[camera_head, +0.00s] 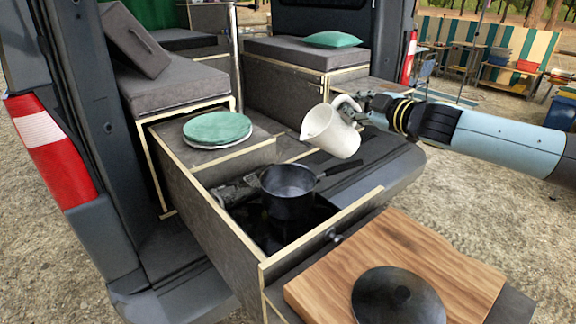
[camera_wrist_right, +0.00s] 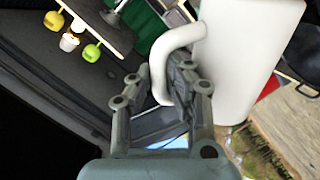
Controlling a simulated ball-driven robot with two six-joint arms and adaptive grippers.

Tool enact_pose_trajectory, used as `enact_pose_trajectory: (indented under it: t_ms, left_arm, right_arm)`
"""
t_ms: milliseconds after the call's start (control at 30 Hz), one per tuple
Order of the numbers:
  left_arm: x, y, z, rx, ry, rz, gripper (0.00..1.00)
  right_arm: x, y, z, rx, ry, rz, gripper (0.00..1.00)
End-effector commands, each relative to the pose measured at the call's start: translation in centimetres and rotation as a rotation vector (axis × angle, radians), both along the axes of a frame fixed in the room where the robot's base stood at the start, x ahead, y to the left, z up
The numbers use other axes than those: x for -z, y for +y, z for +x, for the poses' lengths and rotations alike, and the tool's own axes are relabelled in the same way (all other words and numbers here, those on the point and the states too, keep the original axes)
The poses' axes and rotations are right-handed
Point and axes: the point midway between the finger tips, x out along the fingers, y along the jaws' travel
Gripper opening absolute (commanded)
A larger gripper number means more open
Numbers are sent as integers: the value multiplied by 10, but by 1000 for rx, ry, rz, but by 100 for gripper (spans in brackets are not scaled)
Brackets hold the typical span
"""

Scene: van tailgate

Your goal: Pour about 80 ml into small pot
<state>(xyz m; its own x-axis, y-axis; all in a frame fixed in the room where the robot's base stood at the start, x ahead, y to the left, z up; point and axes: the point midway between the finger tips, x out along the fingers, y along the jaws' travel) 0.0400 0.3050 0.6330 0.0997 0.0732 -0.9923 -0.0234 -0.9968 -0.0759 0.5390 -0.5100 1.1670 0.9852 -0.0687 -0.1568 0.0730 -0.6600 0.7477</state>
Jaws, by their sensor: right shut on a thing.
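A white jug (camera_head: 331,131) hangs in the air above and to the right of the small pot, tilted with its spout side toward the left. My right gripper (camera_head: 366,104) is shut on the jug's handle. In the right wrist view, the fingers of my right gripper (camera_wrist_right: 160,85) close around the handle of the white jug (camera_wrist_right: 245,55). The small dark pot (camera_head: 288,191) stands on the stove in the pulled-out drawer, its handle pointing right and back. No stream of liquid shows between jug and pot. My left gripper is not in view.
A wooden board (camera_head: 420,262) with a black lid (camera_head: 398,298) lies at the front right. Green plates (camera_head: 216,128) sit on the drawer unit behind the pot. The drawer's wooden rim (camera_head: 325,233) stands around the stove.

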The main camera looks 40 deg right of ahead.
Motion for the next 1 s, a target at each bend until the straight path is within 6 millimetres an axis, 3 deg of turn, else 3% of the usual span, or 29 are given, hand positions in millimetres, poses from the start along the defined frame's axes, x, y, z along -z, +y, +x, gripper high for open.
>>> enact_pose_trajectory:
  t_ms: [1000]
  left_arm:
    - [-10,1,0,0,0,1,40]
  right_arm:
    - [-5,14,5,-2,35,-164,0]
